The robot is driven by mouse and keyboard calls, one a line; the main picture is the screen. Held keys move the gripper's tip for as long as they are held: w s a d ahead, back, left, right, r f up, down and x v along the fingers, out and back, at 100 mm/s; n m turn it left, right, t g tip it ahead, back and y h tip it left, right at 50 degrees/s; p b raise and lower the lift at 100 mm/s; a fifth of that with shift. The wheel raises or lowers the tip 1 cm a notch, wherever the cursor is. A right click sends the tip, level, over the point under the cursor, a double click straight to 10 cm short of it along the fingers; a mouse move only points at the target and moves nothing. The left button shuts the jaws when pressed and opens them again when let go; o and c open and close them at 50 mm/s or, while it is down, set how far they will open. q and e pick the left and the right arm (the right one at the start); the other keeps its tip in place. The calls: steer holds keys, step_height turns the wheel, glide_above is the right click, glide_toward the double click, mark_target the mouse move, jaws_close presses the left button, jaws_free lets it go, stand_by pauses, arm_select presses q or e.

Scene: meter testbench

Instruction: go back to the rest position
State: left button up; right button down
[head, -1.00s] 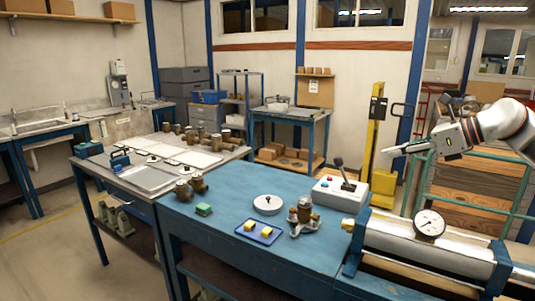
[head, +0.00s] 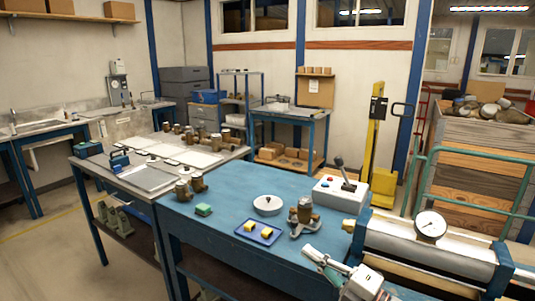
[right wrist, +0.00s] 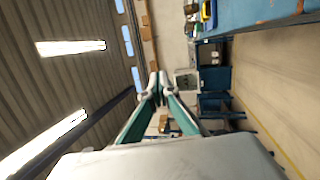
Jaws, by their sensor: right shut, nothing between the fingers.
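My right gripper (head: 310,251) is at the lower right of the head view, low near the front edge of the blue bench (head: 228,185). It is shut and empty, pointing up and left. In the right wrist view its two green-and-grey fingers (right wrist: 159,80) meet at the tips with nothing between them. My left gripper is in neither view.
Just beyond the right gripper stands a brass meter fitting (head: 304,215). A blue tray (head: 268,242) with yellow blocks lies to its left. The cylinder rig with a dial gauge (head: 430,226) is to its right, a lever box (head: 338,195) behind.

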steer(key=s+d+f+m+h, duration=0.3)
steer(key=s+f+m+h, duration=0.1)
steer(key=s+f+m, duration=0.4)
steer(key=s+d+f+m+g+h, duration=0.1)
steer(key=s+d+f+m+h, duration=0.2)
steer(key=s+f+m, duration=0.4)
steer(key=s+d+f+m+g+h, duration=0.1)
steer(key=s+d+f+m+h, duration=0.2)
steer(key=s+f+m+h, duration=0.2)
steer(key=s+f+m, duration=0.3)
steer(key=s+f, duration=0.4)
steer(key=f, duration=0.4)
steer(key=shift+s+m+h, duration=0.15)
steer(key=shift+m+h, duration=0.15)
steer(key=shift+h, duration=0.1)
